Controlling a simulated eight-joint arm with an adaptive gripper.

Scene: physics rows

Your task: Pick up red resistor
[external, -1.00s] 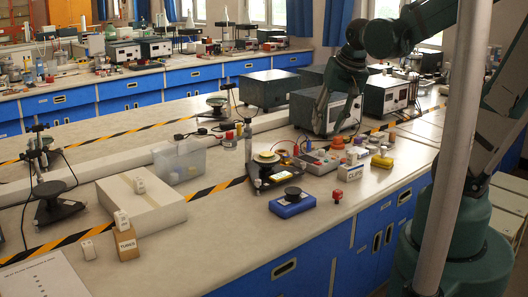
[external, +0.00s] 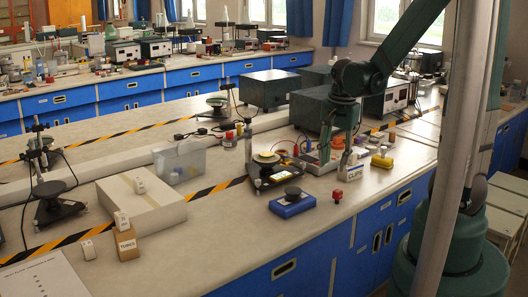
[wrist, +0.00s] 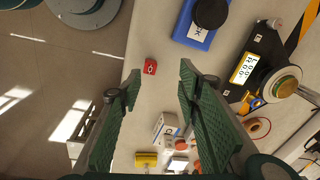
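The red resistor is a small red block with a dark mark on top. It lies on the pale bench top near the front edge, in the external view (external: 337,196) and in the wrist view (wrist: 150,67). My gripper (external: 333,168) points down over the bench, behind the red block and close to the white CLIPS box. In the wrist view my gripper (wrist: 157,82) is open with nothing between its fingers. The red block shows between the fingertips, beyond them and apart from them.
The CLIPS box (external: 350,172) stands just behind the red block. A blue block with a black disc (external: 292,207) lies to its left. A black dial device (wrist: 262,55) and a yellow block (wrist: 146,160) are nearby. The bench's front edge is close. Bare bench lies around the red block.

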